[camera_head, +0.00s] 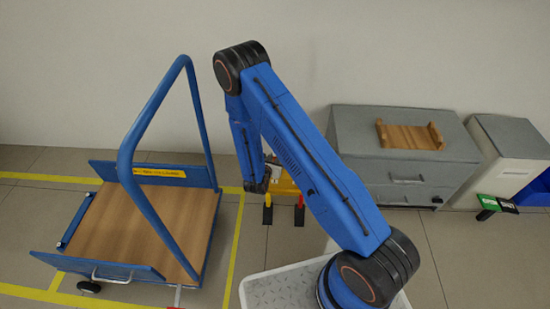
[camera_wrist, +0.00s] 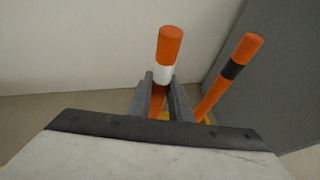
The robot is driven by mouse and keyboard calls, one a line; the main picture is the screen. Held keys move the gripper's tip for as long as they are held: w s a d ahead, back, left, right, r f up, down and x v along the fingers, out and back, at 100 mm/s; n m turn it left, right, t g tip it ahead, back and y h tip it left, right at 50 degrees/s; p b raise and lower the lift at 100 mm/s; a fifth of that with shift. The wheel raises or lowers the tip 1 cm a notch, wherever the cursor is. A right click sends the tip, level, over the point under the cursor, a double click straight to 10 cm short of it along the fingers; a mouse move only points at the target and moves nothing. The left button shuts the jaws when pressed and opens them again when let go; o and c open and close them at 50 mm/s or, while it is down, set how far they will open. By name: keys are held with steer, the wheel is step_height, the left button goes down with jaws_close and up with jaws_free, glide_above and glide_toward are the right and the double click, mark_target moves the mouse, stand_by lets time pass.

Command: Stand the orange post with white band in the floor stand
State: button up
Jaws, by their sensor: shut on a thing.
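The orange post with white band (camera_wrist: 169,48) stands nearly upright in the wrist view. My gripper (camera_wrist: 162,82) is shut on it below the white band, one grey jaw on each side. Its lower end is hidden behind the gripper body. In the head view my arm reaches down in front of a yellow piece (camera_head: 284,182), and the jaws and the held post cannot be made out. I cannot tell whether this yellow piece is the floor stand; no other stand shows clearly.
An orange post with black band (camera_wrist: 232,70) leans right of the held one, close to my jaw, with yellow at its foot. A blue cart (camera_head: 130,225) stands left. A grey cabinet (camera_head: 405,180) with a wooden tray (camera_head: 409,136) is right. Tiled floor shows between.

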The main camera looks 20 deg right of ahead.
steer(key=o, duration=0.8)
steer(key=shift+f, duration=0.1)
